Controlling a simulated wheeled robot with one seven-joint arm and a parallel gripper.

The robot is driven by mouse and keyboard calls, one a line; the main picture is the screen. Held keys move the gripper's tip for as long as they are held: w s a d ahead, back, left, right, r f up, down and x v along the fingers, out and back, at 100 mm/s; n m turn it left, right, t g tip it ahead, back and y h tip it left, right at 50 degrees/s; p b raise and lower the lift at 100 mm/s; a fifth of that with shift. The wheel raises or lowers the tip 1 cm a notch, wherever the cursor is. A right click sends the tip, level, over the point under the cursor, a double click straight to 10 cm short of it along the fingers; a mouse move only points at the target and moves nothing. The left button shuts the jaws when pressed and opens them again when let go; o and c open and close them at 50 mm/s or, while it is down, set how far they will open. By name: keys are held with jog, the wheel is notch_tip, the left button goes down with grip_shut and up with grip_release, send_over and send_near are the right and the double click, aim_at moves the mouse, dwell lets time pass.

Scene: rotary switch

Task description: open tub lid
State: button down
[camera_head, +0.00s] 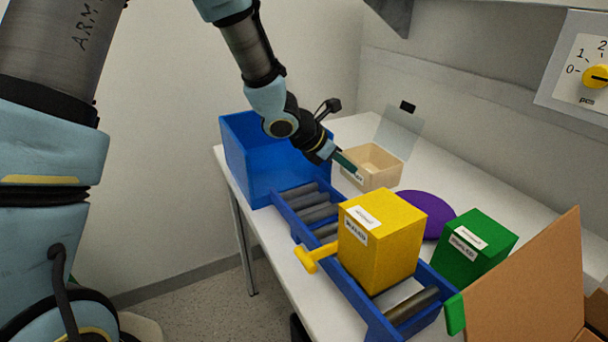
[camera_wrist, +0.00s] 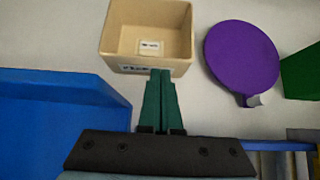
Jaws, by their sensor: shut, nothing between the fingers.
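The beige tub (camera_head: 377,181) stands on the white table, and its open top shows an empty inside except for a small label. Its clear lid (camera_head: 400,132) stands raised at the tub's back edge, with a black tab (camera_head: 407,106) on its upper edge. In the wrist view the tub (camera_wrist: 120,45) is seen from above, and I cannot make out the lid there. My gripper (camera_head: 354,174) has its green fingers together and empty, close to the tub's near side. In the wrist view the fingertips (camera_wrist: 161,72) reach the tub's lower edge; I cannot tell whether they touch.
A blue bin (camera_head: 240,160) stands left of the tub. In front are a blue roller conveyor (camera_head: 368,312) with a yellow box (camera_head: 385,240). A purple disc (camera_head: 430,212), a green box (camera_head: 478,252) and a brown panel (camera_head: 530,285) are right. A dial (camera_head: 597,77) is on the wall.

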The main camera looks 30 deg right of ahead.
jog(key=shift+w+a+f+h+b, duration=0.15)
jog(key=shift+f+h+b, duration=0.15)
jog(key=shift+f+b, duration=0.8)
jog(key=f+b, duration=0.3)
jog(key=shift+w+a+f, duration=0.1)
jog(key=shift+a+f, duration=0.1)
jog(key=shift+f, duration=0.05)
jog(key=a+r+m+p, duration=0.1)
jog(key=a+r+p, duration=0.1)
jog(key=a+r, duration=0.6)
jog(key=shift+w+a+r, duration=0.15)
jog(key=shift+w+a, duration=0.05)
jog(key=shift+a, duration=0.7)
